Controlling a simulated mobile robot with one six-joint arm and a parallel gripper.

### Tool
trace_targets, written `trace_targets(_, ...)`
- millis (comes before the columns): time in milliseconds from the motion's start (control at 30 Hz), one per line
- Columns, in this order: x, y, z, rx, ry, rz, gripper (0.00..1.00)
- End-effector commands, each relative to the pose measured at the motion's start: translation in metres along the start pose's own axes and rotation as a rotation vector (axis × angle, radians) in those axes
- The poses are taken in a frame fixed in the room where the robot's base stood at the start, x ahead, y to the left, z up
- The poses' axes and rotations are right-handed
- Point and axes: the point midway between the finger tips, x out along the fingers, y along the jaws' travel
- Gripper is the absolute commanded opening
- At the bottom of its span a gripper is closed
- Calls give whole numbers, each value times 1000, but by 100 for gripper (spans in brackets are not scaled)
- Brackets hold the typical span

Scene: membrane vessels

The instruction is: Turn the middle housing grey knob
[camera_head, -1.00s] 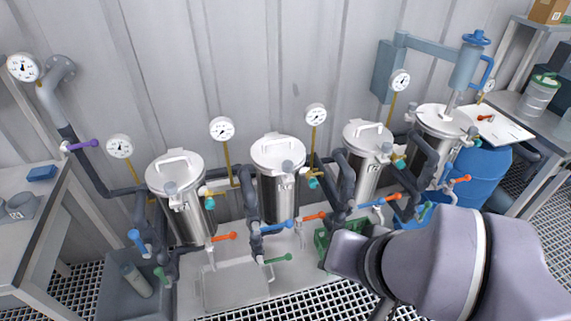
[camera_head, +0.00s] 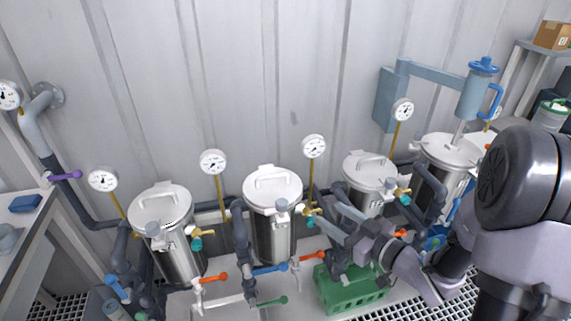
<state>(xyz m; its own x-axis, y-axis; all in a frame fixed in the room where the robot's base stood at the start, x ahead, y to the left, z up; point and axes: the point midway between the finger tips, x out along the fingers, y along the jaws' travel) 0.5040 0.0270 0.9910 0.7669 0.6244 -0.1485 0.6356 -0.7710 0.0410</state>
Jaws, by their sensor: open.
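The middle housing (camera_head: 272,225) is a steel vessel with a handled lid. Its grey knob (camera_head: 281,205) sits on the front of the lid rim, with a small teal-and-brass valve (camera_head: 312,217) to its right. My gripper (camera_head: 322,222) reaches in from the right, beside the middle housing, with its fingers pointing left. It is open and looks empty. It appears apart from the grey knob, though its exact depth is hard to tell. Dark pipes behind the gripper blend with its fingers.
Steel housings stand left (camera_head: 165,215) and right (camera_head: 368,185), each with a similar grey knob. Gauges (camera_head: 314,147) rise on brass stems behind. Orange, blue and green valve handles (camera_head: 270,269) stick out below the lids. A green crate (camera_head: 350,288) lies under my arm.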

Motion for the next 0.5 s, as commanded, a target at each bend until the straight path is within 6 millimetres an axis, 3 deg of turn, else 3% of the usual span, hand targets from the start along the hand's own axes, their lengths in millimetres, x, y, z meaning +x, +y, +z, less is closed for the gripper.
trace_targets(100, -9, -31, 11, 29, 110, -139, 52)
trace_targets(233, -7, -44, 10, 32, 152, -189, 52)
trace_targets(367, 22, -51, 7, 30, 153, -193, 52)
trace_targets(500, 64, -59, 1, 28, 153, -193, 52)
